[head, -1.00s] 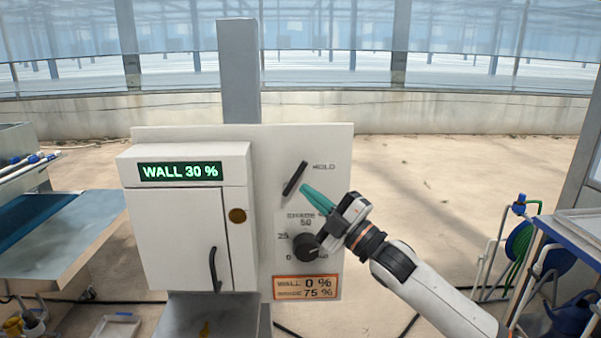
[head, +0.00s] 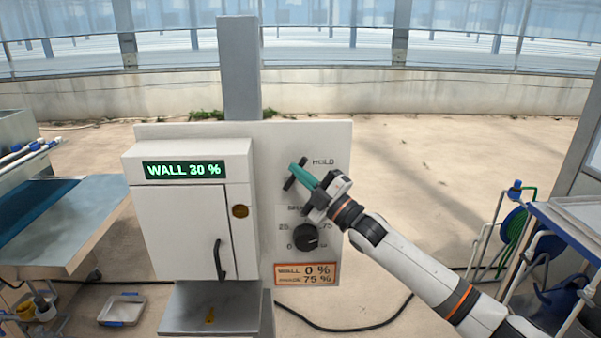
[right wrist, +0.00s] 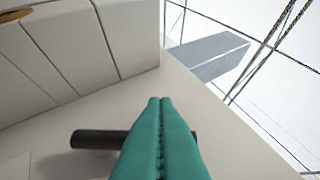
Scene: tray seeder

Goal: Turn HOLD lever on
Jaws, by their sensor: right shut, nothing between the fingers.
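The HOLD lever (head: 288,184) is a short black bar on the pale panel (head: 335,140), to the left of its label. It slants, with its upper end to the right. My right gripper (head: 293,167) has teal fingers, pressed together and empty. They cover the middle of the lever in the head view. In the right wrist view the lever (right wrist: 95,139) runs crosswise behind the shut fingers (right wrist: 160,101), showing on both sides. I cannot tell whether they touch it. My left gripper is not in view.
Below the lever is a black SHADE knob (head: 306,236), then an orange-framed label (head: 306,274). A white box with a display reading WALL 30 % (head: 184,170) juts out on the left. A cart with a hose reel (head: 515,225) stands at the right.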

